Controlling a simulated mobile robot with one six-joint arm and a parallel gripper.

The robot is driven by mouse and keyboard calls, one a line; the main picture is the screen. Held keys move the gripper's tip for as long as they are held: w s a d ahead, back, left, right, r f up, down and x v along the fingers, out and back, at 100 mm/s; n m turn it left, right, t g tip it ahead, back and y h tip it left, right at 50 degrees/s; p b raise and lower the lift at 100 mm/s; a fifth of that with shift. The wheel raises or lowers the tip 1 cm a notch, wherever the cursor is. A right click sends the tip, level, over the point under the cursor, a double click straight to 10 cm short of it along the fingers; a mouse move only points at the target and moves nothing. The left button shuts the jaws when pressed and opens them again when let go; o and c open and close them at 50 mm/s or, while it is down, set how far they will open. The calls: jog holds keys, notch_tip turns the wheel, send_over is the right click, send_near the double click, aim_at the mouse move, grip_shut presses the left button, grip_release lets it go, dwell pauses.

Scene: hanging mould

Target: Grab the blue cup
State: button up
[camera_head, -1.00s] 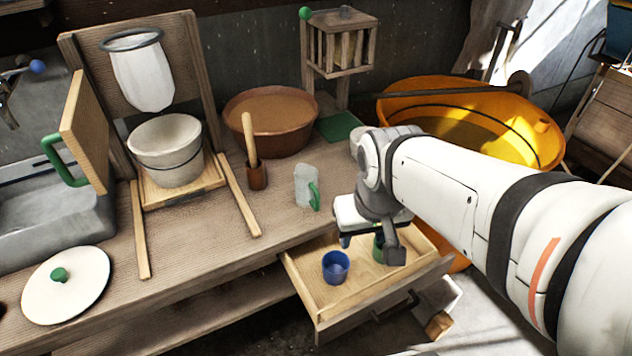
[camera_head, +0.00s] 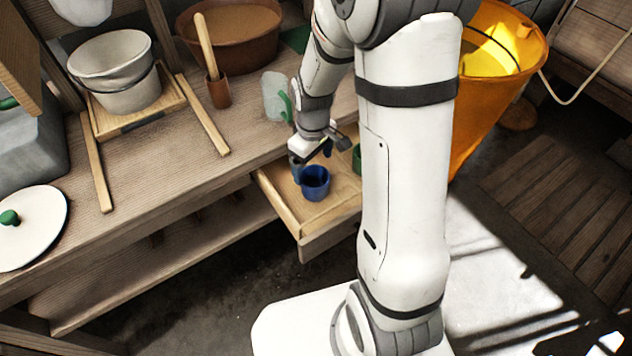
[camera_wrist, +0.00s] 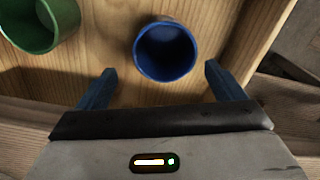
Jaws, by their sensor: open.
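The blue cup (camera_head: 315,184) stands upright in the open wooden drawer (camera_head: 275,203). In the wrist view the blue cup (camera_wrist: 165,52) sits just beyond my gripper (camera_wrist: 160,80), roughly between the lines of its two blue fingers, with its dark open mouth toward the camera. My gripper (camera_head: 311,163) is open and empty, above the drawer beside the cup on its far side in the head view. I cannot tell whether a finger touches the cup. A green cup (camera_wrist: 42,22) stands to the left in the wrist view; in the head view my arm partly hides the green cup (camera_head: 357,160).
A clear mug (camera_head: 275,97) with a green handle stands on the bench behind the drawer. A white pail (camera_head: 115,72), a brown basin (camera_head: 240,32) and an orange tub (camera_head: 490,90) stand around. The drawer floor is otherwise mostly clear.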

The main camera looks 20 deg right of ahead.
aim_at(315, 180)
jog(key=f, duration=0.4)
jog(key=s+f, duration=0.1)
jog(key=f, duration=0.1)
jog(key=shift+f+b, duration=0.15)
jog(key=shift+b, duration=0.25)
jog(key=shift+c, duration=0.2)
jog(key=c, duration=1.1)
